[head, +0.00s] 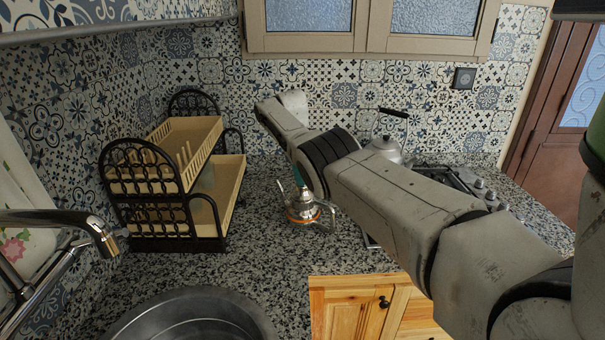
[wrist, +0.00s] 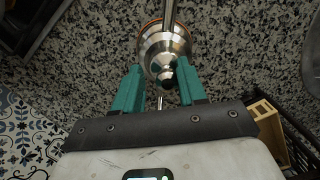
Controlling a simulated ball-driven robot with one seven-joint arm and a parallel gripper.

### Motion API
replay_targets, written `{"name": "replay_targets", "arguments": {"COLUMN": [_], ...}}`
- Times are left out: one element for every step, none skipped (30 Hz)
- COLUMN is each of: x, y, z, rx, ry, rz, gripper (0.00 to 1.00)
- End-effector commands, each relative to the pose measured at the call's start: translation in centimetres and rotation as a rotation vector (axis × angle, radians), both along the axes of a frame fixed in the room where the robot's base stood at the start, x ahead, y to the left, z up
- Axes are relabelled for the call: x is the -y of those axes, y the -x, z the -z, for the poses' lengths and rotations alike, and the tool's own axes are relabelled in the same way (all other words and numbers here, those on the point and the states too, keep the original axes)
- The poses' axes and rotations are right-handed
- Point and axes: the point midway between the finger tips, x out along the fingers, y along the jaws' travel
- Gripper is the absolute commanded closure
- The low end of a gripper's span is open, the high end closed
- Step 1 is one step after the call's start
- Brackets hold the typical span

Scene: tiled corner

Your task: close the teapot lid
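A small silver teapot (head: 303,210) with an orange band stands on the speckled counter, below the end of my arm. I cannot tell the lid's exact angle. My gripper (wrist: 158,85) has its two teal fingers apart, one on each side of the knob, with space visible around it. I cannot tell whether either finger touches the lid. In the head view my arm hides most of my gripper (head: 298,175).
A larger kettle (head: 384,148) stands by the stove (head: 455,180) at the back right. A two-tier dish rack (head: 180,185) stands to the left. A sink (head: 190,318) and tap (head: 75,222) are in front left. Bare counter (head: 255,215) lies between rack and teapot.

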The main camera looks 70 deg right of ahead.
Motion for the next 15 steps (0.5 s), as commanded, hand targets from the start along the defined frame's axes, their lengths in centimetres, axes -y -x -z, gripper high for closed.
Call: {"name": "replay_targets", "arguments": {"x": [-0.4,-0.5,-0.5,-0.5,-0.5,-0.5,-0.5,-0.5,-0.5,-0.5,-0.5,-0.4,-0.4,-0.3,-0.3], "y": [0.3,0.3,0.3,0.2,0.2,0.2,0.2,0.2,0.1,0.1,0.0,-0.1,-0.1,-0.2,-0.3], "z": [1.2,1.2,1.2,1.2,1.2,1.2,1.2,1.1,1.0,0.9,0.7,0.4,-0.1,-0.5,-1.2], "rx": [-0.009,-0.009,-0.008,-0.008,-0.008,-0.008,-0.007,-0.007,-0.006,-0.006,-0.005,-0.004,-0.003,-0.003,-0.002], "ry": [-0.019,-0.021,-0.021,-0.021,-0.021,-0.021,-0.021,-0.021,-0.021,-0.02,-0.02,-0.018,-0.015,-0.015,-0.012], "rz": [0.002,0.001,0.001,0.001,0.001,0.0,0.0,0.0,0.0,0.0,0.0,0.0,-0.001,-0.001,-0.001], "gripper": [0.5,0.5,0.5,0.5,0.5,0.5,0.5,0.5,0.5,0.5,0.5,0.5,0.5,0.5,0.5]}}
